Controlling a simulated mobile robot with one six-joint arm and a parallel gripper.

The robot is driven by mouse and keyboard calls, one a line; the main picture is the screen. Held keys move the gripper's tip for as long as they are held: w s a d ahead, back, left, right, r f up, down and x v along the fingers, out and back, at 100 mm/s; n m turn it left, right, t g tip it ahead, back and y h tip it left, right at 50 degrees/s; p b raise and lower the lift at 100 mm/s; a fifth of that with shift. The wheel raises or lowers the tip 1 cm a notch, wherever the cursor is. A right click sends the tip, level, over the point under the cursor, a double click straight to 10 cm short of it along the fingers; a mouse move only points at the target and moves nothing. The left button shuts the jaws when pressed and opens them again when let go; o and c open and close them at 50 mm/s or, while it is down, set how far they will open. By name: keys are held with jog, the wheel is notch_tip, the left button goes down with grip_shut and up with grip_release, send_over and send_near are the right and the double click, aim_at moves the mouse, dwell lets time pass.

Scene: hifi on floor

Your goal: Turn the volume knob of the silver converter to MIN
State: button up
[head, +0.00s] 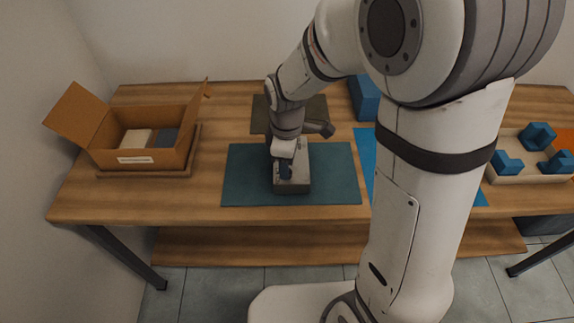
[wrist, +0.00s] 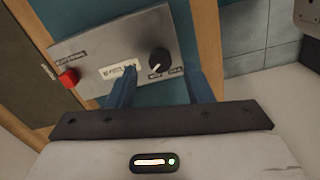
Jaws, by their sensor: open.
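The silver converter (head: 294,184) sits on the teal mat (head: 335,185) near the middle of the table, partly hidden under my arm. In the wrist view its face (wrist: 120,48) shows a red button (wrist: 68,77), a white label and a black volume knob (wrist: 160,61) with a light pointer line. Small printing under the knob is too small to read surely. My gripper (wrist: 162,82) is open, its two blue fingers apart. The knob appears between and just beyond the fingertips; I cannot tell whether they touch it. In the head view my gripper (head: 286,170) is over the converter.
An open cardboard box (head: 140,140) stands on the left of the table. A tray (head: 530,175) with blue blocks is on the right, behind my arm. A blue sheet (head: 367,150) lies beside the teal mat, whose left part is clear.

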notch_tip(320, 180, up, 5)
jog(key=shift+r, duration=0.15)
dwell(0.5)
jog(key=s+d+r+m+t, duration=0.2)
jog(key=s+d+r+m, duration=0.4)
jog(key=s+d+m, duration=0.6)
jog(key=shift+s+d+r+m+t, duration=0.15)
jog(key=shift+s+d+m+t, duration=0.2)
jog(key=shift+m, duration=1.25)
